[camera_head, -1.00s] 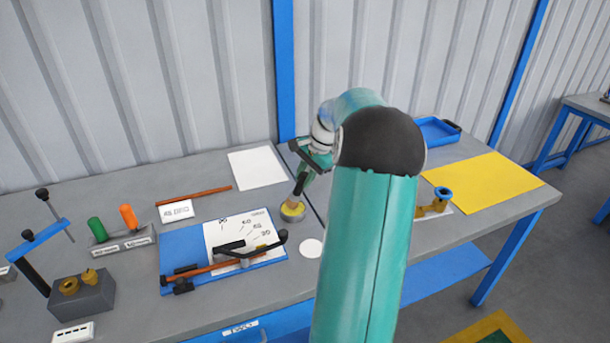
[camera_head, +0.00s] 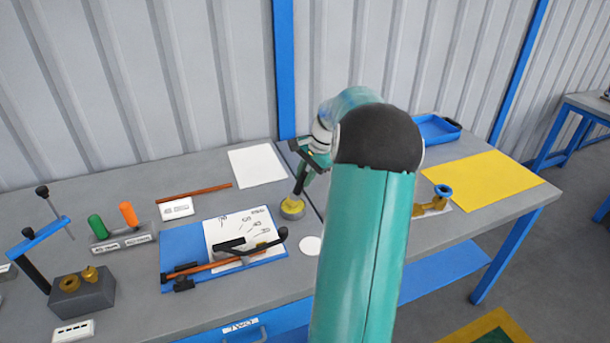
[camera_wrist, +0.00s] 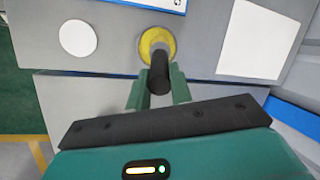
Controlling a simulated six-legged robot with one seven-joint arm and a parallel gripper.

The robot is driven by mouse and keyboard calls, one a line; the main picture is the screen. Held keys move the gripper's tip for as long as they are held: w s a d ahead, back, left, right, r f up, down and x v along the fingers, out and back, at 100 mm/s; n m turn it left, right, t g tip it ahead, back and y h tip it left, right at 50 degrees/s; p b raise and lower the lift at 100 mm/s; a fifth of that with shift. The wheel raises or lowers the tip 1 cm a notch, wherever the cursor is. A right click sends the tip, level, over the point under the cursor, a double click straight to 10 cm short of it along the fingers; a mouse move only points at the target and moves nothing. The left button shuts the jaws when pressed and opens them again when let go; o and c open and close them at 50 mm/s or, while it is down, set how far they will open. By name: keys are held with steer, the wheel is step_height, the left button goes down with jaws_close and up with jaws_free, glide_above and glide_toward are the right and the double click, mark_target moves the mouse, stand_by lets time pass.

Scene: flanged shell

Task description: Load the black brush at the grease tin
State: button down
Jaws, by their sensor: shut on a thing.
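The grease tin (camera_head: 292,211) is a short round tin with yellow grease, standing on the grey bench below my gripper. In the wrist view its yellow grease (camera_wrist: 146,43) shows around the end of the brush. My gripper (camera_wrist: 159,88) is shut on the black brush (camera_wrist: 160,70), whose dark handle points down from between the jaws. In the head view my gripper (camera_head: 306,173) is above the tin, and the brush (camera_head: 299,187) reaches down to the grease. The brush's tip is hidden, so I cannot tell how deep it sits.
A blue board (camera_head: 180,245) with a printed sheet and a dark-handled tool lies left of the tin. A white disc (camera_head: 310,246) lies in front. A white sheet (camera_head: 257,166) lies behind. A yellow mat (camera_head: 485,183) and blue tray (camera_head: 437,129) are at right.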

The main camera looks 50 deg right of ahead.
stand_by(0.6)
steer(key=shift+r, duration=3.45)
steer(key=shift+s, duration=0.1)
